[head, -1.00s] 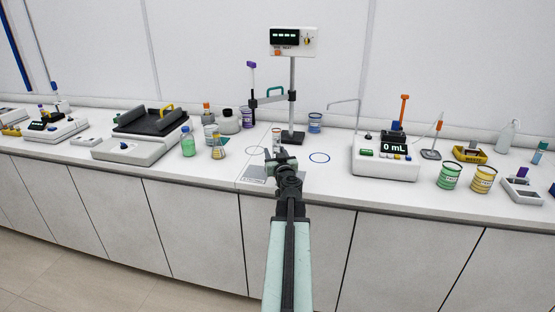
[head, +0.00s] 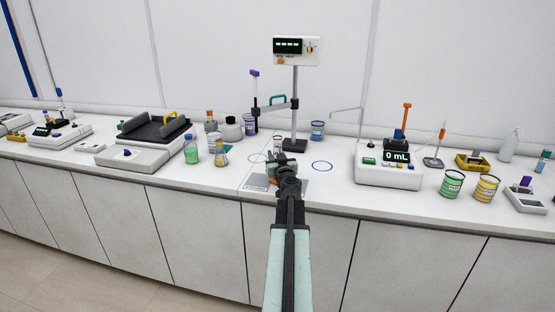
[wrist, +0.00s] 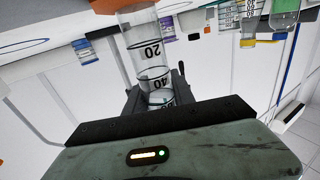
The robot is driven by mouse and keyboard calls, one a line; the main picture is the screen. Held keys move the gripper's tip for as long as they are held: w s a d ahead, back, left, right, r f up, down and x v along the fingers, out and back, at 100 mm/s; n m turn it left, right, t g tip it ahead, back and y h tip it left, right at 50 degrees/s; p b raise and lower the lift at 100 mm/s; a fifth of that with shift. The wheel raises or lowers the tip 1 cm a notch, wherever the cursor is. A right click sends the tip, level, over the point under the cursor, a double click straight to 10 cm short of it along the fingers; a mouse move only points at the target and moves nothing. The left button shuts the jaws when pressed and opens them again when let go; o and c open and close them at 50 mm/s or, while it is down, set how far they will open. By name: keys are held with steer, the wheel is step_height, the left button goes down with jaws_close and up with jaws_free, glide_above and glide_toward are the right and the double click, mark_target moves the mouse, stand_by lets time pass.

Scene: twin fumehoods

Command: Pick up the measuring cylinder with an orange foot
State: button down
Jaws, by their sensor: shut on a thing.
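The measuring cylinder is clear, with black graduations; it shows large in the wrist view (wrist: 145,50), upside down there. Its orange foot (wrist: 112,5) is at the top edge of that view, partly cut off. My gripper (wrist: 158,92) is shut on the cylinder's graduated body. In the head view my gripper (head: 283,166) is over the front of the bench, and the cylinder's upper part (head: 277,143) rises behind it. A bit of the orange foot (head: 271,181) shows at the gripper's left. I cannot tell how far the foot is from the bench top.
A stand with a display (head: 295,100) rises just behind my gripper. A blue beaker (head: 317,130) is behind to the right. The bench around the blue ring (head: 322,166) is clear.

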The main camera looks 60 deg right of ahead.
mark_target(276, 147)
step_height(276, 147, up, 4)
steer(key=p, duration=0.3)
steer(key=shift+f, duration=0.2)
steer(key=s+a+r+p, duration=0.1)
steer(key=s, duration=1.5)
